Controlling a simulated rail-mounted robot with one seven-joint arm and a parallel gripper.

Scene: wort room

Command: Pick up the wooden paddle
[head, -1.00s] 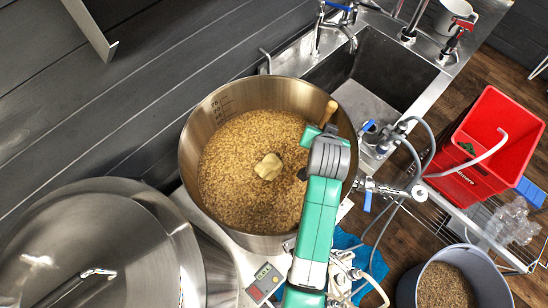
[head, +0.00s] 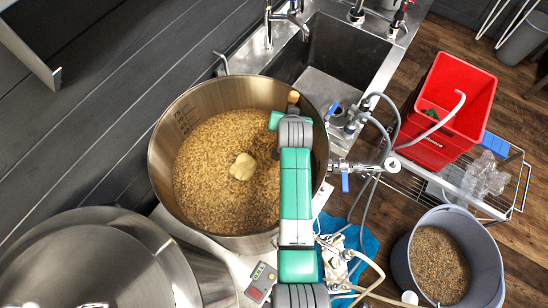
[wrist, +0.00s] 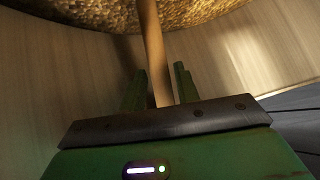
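The wooden paddle (wrist: 152,45) shows in the wrist view as a light brown shaft running down between my gripper's two fingers. In the head view only its handle end (head: 293,97) shows, at the right inner rim of the kettle (head: 163,170). My arm hides the rest. My gripper (wrist: 160,80) has its fingers apart on either side of the shaft, with a gap visible at the right finger. Contact at the left finger is unclear. A pale lump (head: 243,167) lies on the grain mash (head: 215,195); I cannot tell whether it belongs to the paddle.
A sink (head: 345,55) with taps stands behind the kettle. Valves and hoses (head: 375,150) run along its right. A red bin (head: 445,115), a wire rack (head: 515,175) and a grey bucket of grain (head: 490,265) are at right. A large steel lid (head: 85,265) fills the lower left.

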